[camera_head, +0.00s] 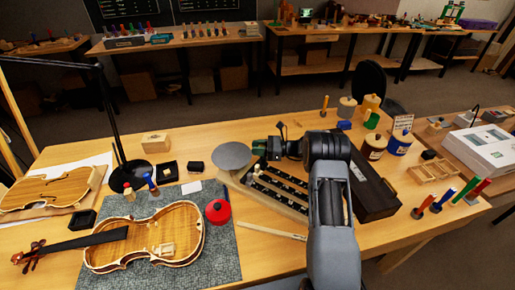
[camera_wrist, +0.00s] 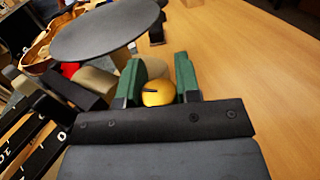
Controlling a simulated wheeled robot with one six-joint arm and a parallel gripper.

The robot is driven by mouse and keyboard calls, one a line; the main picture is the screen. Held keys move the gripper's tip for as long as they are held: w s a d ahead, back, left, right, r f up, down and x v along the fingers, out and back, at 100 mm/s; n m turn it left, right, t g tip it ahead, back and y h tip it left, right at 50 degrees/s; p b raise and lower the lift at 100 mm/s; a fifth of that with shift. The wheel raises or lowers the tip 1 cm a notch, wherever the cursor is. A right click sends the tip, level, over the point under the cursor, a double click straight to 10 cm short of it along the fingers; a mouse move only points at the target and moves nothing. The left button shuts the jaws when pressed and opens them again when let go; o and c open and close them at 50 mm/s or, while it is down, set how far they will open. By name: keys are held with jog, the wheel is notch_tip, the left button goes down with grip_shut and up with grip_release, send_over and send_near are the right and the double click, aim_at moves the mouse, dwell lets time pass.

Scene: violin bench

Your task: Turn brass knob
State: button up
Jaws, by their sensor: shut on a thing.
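The brass knob (camera_wrist: 157,93) is a round, gold-coloured knob with a dark slot, seen in the wrist view. My gripper (camera_wrist: 158,86) has its two green-padded fingers on either side of the knob and is shut on it. In the head view my gripper (camera_head: 265,148) is at the back end of a wooden fixture with dark rails (camera_head: 275,190). The knob is not clearly visible there. A grey round disc (camera_head: 231,155) stands just left of my gripper and also shows beyond the fingers in the wrist view (camera_wrist: 105,28).
A violin body (camera_head: 150,240) lies on a grey mat (camera_head: 215,262) with a red round pot (camera_head: 218,212) beside it. A dark case (camera_head: 372,190) lies right of my arm. A lamp (camera_head: 133,172) stands left. Bench behind the disc is mostly clear.

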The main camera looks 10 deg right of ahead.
jog(key=shift+t, duration=0.3)
jog(key=m+t+h, duration=0.1)
jog(key=m+t, duration=0.1)
jog(key=t, duration=0.1)
jog(key=m+t+h, duration=0.1)
jog(key=m+t, duration=0.1)
jog(key=shift+w+d+h, duration=0.1)
jog(key=shift+w+h, duration=0.15)
jog(key=shift+h, duration=0.05)
jog(key=shift+w+d+m+t+h+b, duration=0.1)
jog(key=shift+m+t+h+b, duration=0.65)
jog(key=shift+t, duration=0.25)
jog(key=shift+m+t+h, duration=0.25)
jog(key=shift+t, duration=0.05)
jog(key=o, duration=0.6)
jog(key=shift+o, duration=0.2)
jog(key=b+v, duration=0.1)
jog(key=v, duration=1.3)
jog(key=shift+w+r, duration=0.1)
jog(key=shift+r, duration=0.1)
